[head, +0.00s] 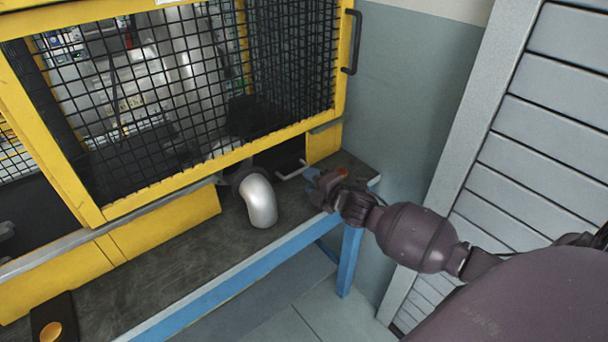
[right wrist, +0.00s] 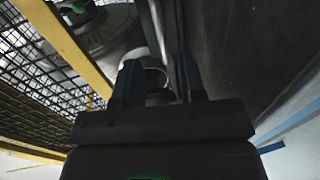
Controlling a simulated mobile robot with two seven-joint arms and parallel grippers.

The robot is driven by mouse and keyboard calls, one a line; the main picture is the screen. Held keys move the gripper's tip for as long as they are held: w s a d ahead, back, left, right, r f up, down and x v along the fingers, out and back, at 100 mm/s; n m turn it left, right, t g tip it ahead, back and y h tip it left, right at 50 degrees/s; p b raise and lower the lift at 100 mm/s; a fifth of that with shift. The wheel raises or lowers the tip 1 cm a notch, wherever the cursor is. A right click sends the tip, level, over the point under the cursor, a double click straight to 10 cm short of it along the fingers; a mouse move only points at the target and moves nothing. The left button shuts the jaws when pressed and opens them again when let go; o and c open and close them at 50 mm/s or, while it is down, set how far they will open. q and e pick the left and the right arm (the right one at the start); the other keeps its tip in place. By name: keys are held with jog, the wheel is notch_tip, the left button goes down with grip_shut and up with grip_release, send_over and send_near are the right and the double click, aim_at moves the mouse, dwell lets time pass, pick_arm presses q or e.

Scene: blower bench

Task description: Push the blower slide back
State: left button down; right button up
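The blower shows as a curved silver pipe elbow (head: 259,200) coming out under the yellow mesh guard onto the dark bench top. A pale U-shaped handle (head: 291,172), which looks like the slide's handle, sticks out under the guard to the right of the elbow. My right gripper (head: 315,182) is just right of this handle, low over the bench's right end. In the right wrist view its two fingers (right wrist: 159,72) stand apart, with a pale round part seen beyond them. I cannot tell whether they touch the handle. The slide's body is hidden behind the guard. My left gripper is not in view.
The yellow-framed mesh guard (head: 173,172) overhangs the bench (head: 165,285), with a black door handle (head: 352,42) at its right. A grey slatted panel (head: 540,120) stands at right.

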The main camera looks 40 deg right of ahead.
jog(key=v, duration=0.3)
jog(key=shift+s+r, duration=0.1)
jog(key=shift+s, duration=0.15)
jog(key=shift+s+p, duration=0.3)
jog(key=shift+s, duration=0.15)
